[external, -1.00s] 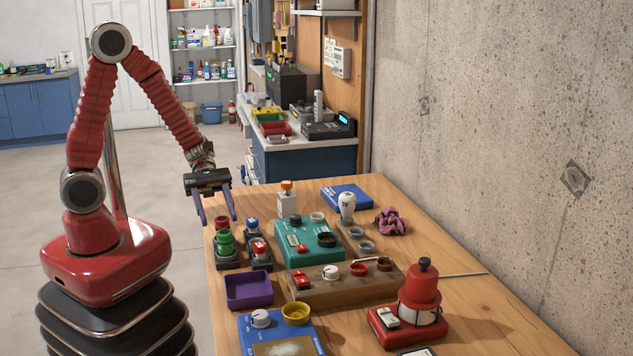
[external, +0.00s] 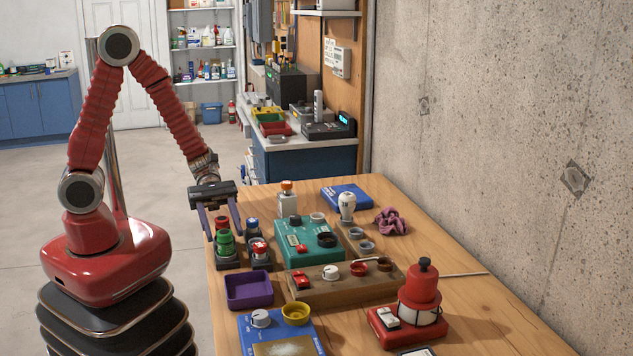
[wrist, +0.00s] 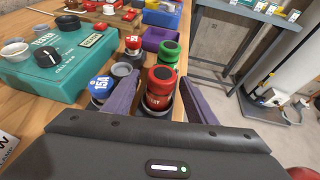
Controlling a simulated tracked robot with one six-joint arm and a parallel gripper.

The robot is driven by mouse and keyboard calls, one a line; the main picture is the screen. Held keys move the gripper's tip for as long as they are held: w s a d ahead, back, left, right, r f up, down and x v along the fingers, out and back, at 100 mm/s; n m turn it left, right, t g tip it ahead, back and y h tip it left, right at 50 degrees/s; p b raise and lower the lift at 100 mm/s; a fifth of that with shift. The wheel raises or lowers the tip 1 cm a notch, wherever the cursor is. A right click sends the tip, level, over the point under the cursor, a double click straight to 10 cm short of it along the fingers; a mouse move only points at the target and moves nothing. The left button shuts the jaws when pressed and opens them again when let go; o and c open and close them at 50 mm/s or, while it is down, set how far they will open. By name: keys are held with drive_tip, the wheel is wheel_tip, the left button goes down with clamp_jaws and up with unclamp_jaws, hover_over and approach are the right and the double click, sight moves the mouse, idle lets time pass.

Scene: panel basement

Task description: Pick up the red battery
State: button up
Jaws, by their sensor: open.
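The red battery (external: 222,222) stands upright in a dark holder at the far left of the wooden table, behind the green battery (external: 225,243). In the wrist view the red battery (wrist: 160,82) stands between the two purple fingers of my gripper (wrist: 158,84), with space on both sides. The green battery (wrist: 168,52) is just beyond it. In the external view my gripper (external: 223,236) is open and points down, its fingers on either side of the battery holder. I cannot tell exactly how low the fingertips reach.
A blue battery (wrist: 100,86) stands close to the left finger, and a red-and-white one (external: 260,249) stands nearby. The teal tester (external: 310,243) is to the right. A purple tray (external: 249,290) lies in front. The floor left of the table is clear.

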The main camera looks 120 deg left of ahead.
sight(222, 218)
drive_tip(key=c, duration=1.2)
drive_tip(key=shift+r, duration=0.1)
drive_tip(key=shift+r, duration=4.95)
